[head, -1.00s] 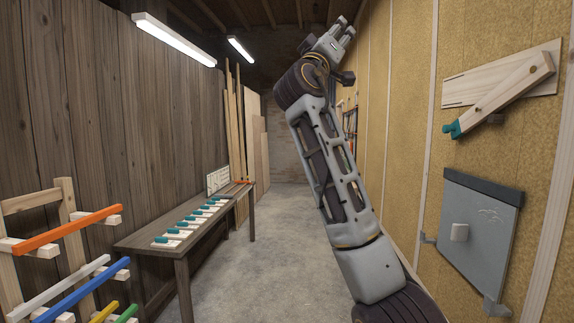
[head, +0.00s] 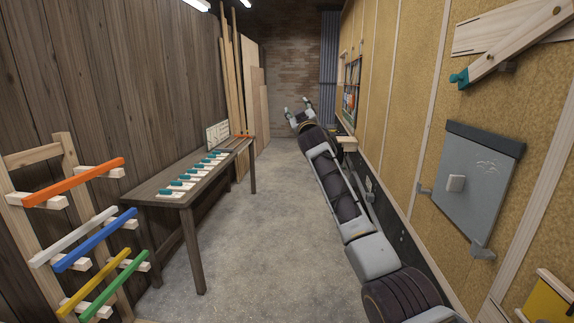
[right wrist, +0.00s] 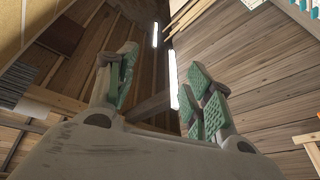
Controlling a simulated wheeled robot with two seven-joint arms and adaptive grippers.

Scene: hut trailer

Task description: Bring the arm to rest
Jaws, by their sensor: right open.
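My right arm reaches away along the right-hand wall in the head view. Its gripper (head: 297,107) is at the far end of the arm, over the aisle near that wall. In the right wrist view the two green-padded fingers (right wrist: 160,95) stand wide apart with nothing between them. Behind them are the ceiling and the plank wall, so the gripper points upward. My left gripper is not in either view.
A wooden bench (head: 160,188) with teal-and-white pieces stands along the left wall. A rack with coloured bars (head: 85,182) is at the front left. A grey panel (head: 471,185) and a wooden lever (head: 515,45) are on the right wall. The concrete floor (head: 255,220) between is clear.

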